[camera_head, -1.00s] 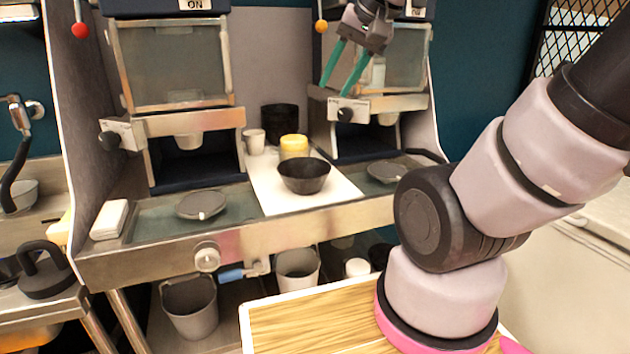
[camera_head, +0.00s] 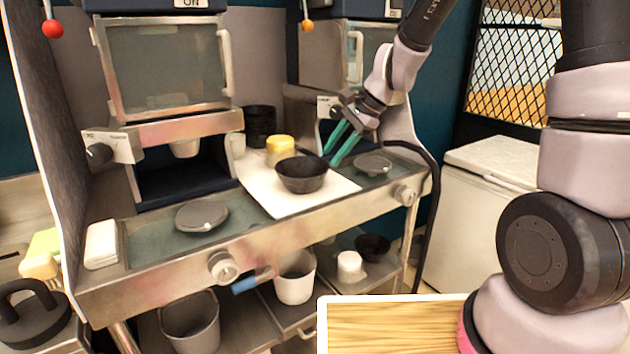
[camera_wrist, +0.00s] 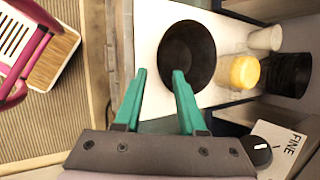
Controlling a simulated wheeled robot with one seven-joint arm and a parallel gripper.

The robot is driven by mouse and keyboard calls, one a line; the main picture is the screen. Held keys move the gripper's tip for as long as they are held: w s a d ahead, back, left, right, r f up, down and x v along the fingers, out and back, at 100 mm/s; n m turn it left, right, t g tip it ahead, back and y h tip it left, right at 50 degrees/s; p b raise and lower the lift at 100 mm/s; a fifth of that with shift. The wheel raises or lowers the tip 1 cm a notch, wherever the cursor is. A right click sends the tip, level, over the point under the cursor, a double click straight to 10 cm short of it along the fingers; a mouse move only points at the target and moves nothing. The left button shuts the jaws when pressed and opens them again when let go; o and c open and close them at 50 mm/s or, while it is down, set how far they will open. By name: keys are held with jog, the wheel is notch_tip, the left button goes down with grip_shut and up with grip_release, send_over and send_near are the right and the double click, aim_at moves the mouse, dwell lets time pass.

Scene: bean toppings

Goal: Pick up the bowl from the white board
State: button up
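A dark round bowl (camera_head: 302,175) sits upright on the white board (camera_head: 270,200) on the metal counter. My gripper (camera_head: 334,148), with two green fingers, is just to the right of the bowl and behind it, angled down toward it. The fingers are apart and hold nothing. In the wrist view the bowl (camera_wrist: 187,55) lies ahead of the fingertips (camera_wrist: 159,72), with its near rim close to the right finger. I cannot tell whether that finger touches the rim. The board (camera_wrist: 150,30) also shows there.
Behind the bowl on the board stand a yellow container (camera_head: 280,151) and a white cup (camera_head: 237,143), with a black container (camera_head: 260,125) beyond. Grey discs lie on the counter, left (camera_head: 202,215) and right (camera_head: 373,164). The dispenser housing (camera_head: 310,110) rises close behind my gripper.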

aim_at(314, 178)
jog(key=x, duration=0.9)
jog(key=shift+a+f, duration=0.2)
jog(key=shift+f, duration=0.15)
grip_shut()
jog(key=shift+s, duration=0.1)
dwell(0.9)
